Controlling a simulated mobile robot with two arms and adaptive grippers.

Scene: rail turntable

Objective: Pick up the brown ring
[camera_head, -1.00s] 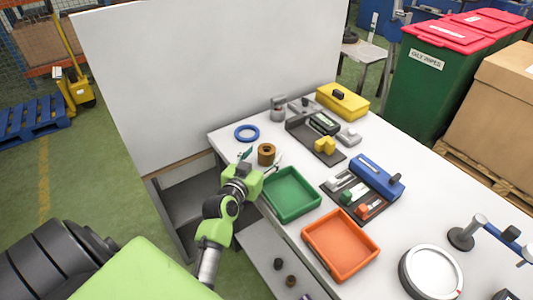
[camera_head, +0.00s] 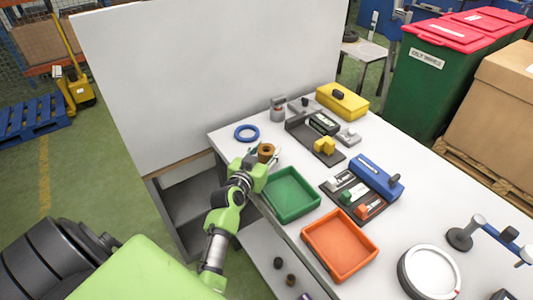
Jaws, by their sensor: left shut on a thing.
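The brown ring (camera_head: 266,150) is at the left end of the white table, between the blue ring and the green tray. My left gripper (camera_head: 264,156) reaches it from the front left and is shut on it, with the fingers at its sides. The gripper's body hides the lower front of the ring, so I cannot tell whether it still touches the table. My right gripper is not in view.
A blue ring (camera_head: 246,133) lies just behind the brown ring. A green tray (camera_head: 314,206) is close to the right of my gripper, with an orange tray (camera_head: 371,262) beyond it. A white panel (camera_head: 200,80) stands behind the table's left end.

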